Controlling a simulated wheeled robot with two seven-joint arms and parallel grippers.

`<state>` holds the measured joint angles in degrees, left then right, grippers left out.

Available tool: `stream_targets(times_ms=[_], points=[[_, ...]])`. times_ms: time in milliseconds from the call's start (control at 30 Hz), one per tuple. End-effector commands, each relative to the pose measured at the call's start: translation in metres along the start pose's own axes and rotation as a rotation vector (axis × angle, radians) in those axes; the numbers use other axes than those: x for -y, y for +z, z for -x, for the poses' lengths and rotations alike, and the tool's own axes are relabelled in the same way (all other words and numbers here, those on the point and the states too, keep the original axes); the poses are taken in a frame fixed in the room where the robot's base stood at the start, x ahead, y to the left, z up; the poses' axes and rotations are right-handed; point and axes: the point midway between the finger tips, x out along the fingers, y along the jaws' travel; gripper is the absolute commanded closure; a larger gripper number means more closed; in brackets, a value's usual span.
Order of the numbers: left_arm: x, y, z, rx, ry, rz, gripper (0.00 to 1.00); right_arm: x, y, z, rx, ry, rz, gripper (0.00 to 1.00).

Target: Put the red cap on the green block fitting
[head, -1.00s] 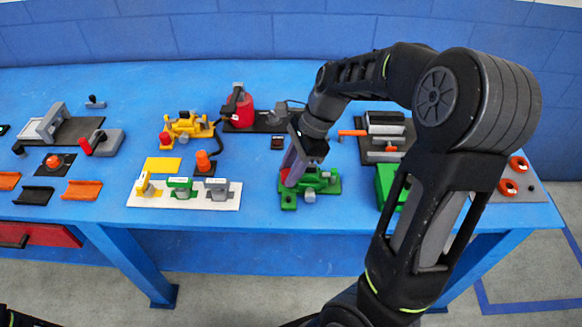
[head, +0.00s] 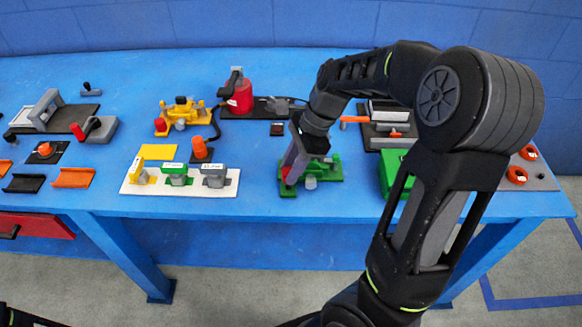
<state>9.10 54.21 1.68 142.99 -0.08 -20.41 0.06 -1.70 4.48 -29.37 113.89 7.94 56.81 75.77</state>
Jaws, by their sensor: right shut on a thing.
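The green block fitting (head: 327,172) lies on a green base near the table's front edge, in the middle of the head view. My right gripper (head: 289,176) comes down over its left end and points downward. It is shut on the red cap (head: 286,172), of which only a small red part shows beside the fingers. The cap is at or just above the fitting's left end; I cannot tell whether they touch. The fingers and wrist hide part of the fitting.
A white plate (head: 130,187) with labelled yellow, green and grey pieces lies left of the fitting. A yellow fitting (head: 187,113) and a red extinguisher-like body (head: 240,97) stand behind. A green box (head: 392,170) is to the right, partly behind my arm.

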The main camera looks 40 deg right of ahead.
Motion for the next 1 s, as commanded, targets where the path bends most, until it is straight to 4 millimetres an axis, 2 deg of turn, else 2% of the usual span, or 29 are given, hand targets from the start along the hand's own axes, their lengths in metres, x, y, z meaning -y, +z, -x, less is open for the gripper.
stream_targets(times_ms=[1000], points=[[-0.0017,-0.0001,0.0044,0.0,0.0,0.0,0.5,-0.0004,-0.0002,-0.0011,0.0,0.0,0.001,1.0]])
